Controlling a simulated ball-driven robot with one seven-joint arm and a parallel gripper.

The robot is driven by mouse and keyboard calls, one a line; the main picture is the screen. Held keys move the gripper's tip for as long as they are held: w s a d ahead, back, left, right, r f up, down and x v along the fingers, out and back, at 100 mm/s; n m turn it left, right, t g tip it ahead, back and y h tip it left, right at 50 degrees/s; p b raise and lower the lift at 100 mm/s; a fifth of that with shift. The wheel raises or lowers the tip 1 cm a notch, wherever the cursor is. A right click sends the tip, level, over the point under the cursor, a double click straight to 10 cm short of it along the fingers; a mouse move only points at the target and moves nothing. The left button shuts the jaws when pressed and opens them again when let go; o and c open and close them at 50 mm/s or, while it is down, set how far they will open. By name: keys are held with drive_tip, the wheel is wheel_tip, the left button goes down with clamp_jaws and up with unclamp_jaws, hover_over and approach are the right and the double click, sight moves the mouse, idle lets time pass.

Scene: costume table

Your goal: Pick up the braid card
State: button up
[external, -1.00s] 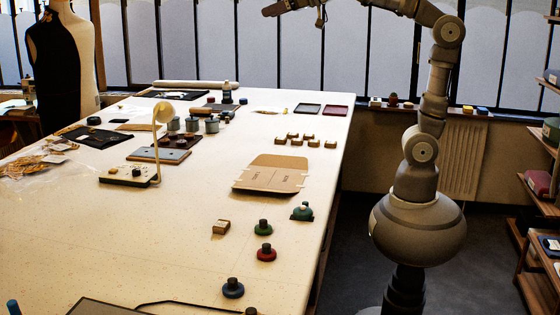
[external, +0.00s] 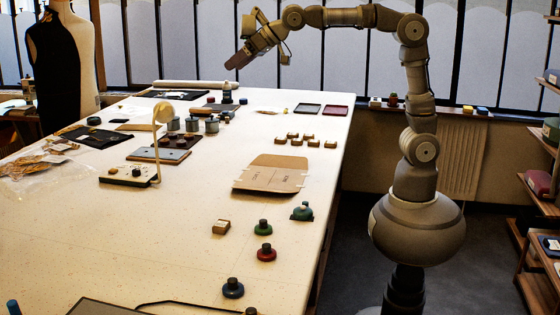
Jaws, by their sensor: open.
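I cannot tell for sure which thing is the braid card. A small flat tan piece (external: 268,111) lies near the back of the table, too small to make out. A larger brown card sheet (external: 270,176) with faint printing lies flat near the right edge. My gripper (external: 237,60) is in the air above the far end of the table, pointing down and to the left. It is open and appears empty, apart from everything on the table; the gap between its fingers is hard to see from here.
Several small blocks (external: 310,143) stand at mid right. Dark and red trays (external: 336,110) lie at the back right. A cream lamp (external: 157,140), grey tins (external: 192,124) and clear bags (external: 40,165) stand or lie left.

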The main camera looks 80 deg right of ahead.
drive_tip(key=w+a+f+g, duration=0.2)
drive_tip(key=a+f, duration=0.6)
drive_tip(key=f, duration=0.3)
drive_tip(key=g+h+p, duration=0.1)
drive_tip(key=g+h, duration=0.1)
drive_tip(key=g, duration=0.2)
approach(221, 224)
wheel_tip(221, 224, down, 2)
drive_tip(key=shift+a+f+g, duration=0.1)
drive_tip(key=shift+f+g, duration=0.15)
drive_tip(key=shift+g, duration=0.05)
drive_tip(key=b+x, duration=0.1)
drive_tip(key=x, duration=0.2)
drive_tip(key=w+b+x, duration=0.1)
drive_tip(key=x, duration=0.2)
drive_tip(key=shift+w, duration=0.15)
drive_tip(key=shift+r, duration=0.1)
drive_tip(key=c, duration=1.1)
drive_tip(key=shift+r, duration=0.1)
